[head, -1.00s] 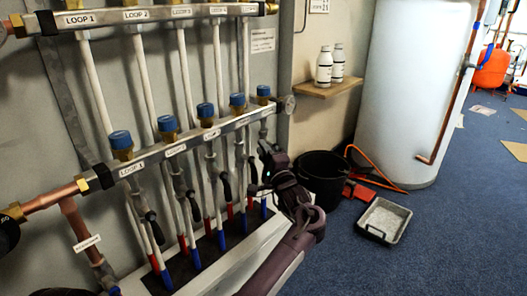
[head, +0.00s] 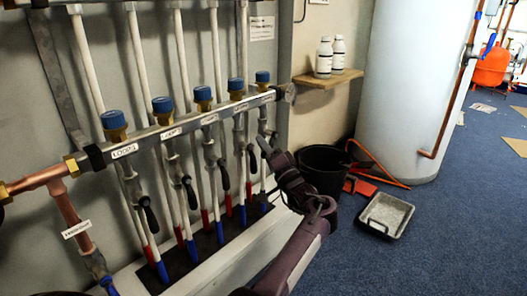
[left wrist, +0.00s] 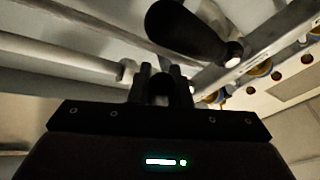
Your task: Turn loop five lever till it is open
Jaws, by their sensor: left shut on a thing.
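The lower manifold bar (head: 180,132) runs along the wall with several blue-capped valves and black levers below it. The loop five valve, with its blue cap (head: 262,77), is the one at the far right end. My left gripper (head: 266,148) is at the valve's lower part and hides most of the loop five lever. The left gripper's jaws (left wrist: 161,82) are shut in the left wrist view, where the held part is mostly hidden. A black lever handle (left wrist: 185,33) shows just beyond the fingers; I cannot tell which loop it belongs to. The right gripper is out of view.
The loop four lever (head: 252,158) hangs close to the left of my gripper. White pipes with red and blue ends stand below the manifold. A black bucket (head: 324,175) is behind my arm, with a grey tray (head: 386,214) on the floor.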

